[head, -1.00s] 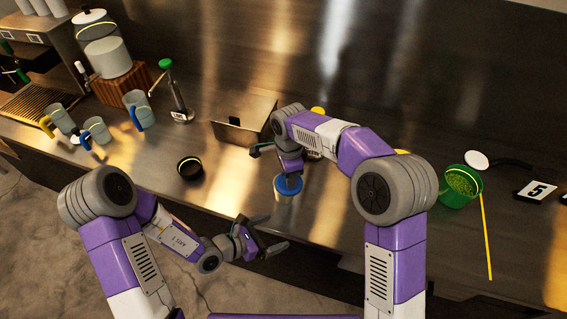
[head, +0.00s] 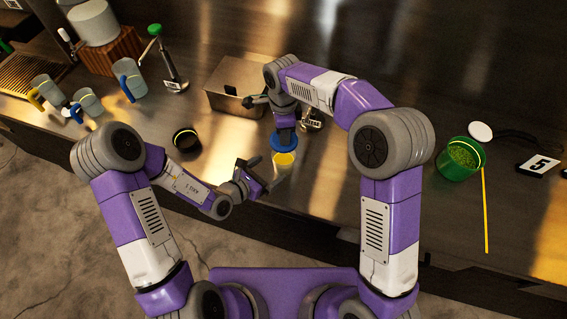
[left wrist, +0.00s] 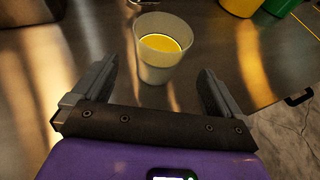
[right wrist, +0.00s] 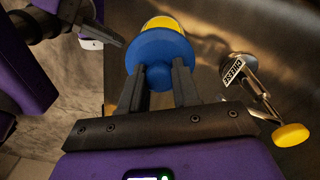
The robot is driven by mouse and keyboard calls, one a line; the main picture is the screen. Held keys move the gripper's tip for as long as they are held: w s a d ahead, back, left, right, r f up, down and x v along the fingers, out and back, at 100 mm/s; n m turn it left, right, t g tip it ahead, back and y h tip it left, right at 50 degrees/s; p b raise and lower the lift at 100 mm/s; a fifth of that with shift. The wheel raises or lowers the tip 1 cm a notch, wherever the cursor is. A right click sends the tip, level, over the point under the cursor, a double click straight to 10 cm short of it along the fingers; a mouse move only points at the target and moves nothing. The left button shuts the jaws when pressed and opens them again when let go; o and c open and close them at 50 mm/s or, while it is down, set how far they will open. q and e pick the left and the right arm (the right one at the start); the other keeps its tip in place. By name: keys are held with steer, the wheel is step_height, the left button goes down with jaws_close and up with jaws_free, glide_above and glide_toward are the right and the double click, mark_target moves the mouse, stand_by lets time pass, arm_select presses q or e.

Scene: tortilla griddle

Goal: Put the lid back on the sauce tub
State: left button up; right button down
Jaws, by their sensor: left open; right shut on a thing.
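The sauce tub (head: 284,163) is a whitish cup with yellow sauce, standing on the steel counter. Its top is uncovered in the left wrist view (left wrist: 150,68). The blue lid (head: 278,146) is in my right gripper (head: 284,128), just behind the tub in the head view. In the right wrist view the fingers close on the lid (right wrist: 157,47), and part of the tub (right wrist: 162,22) shows beyond it. My left gripper (head: 262,180) is open beside the tub. In the left wrist view the tub stands ahead of and between its spread fingers (left wrist: 155,84), apparently untouched.
A metal bin (head: 232,90) stands behind, left of the right gripper. A small black cup (head: 186,140) is left of the tub.

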mark_target(290, 157)
arm_select(q)
steer(key=x, duration=0.8)
steer(key=shift+w+f, duration=0.1)
steer(key=shift+f, duration=0.05)
steer(key=shift+c, duration=0.5)
steer(key=c, duration=1.3)
arm_select(e)
steer(key=shift+f, duration=2.55)
steer(key=shift+f, duration=0.85)
steer(key=shift+f, duration=0.65)
steer(key=c, duration=0.7)
jaws_free()
steer(key=shift+c, duration=0.2)
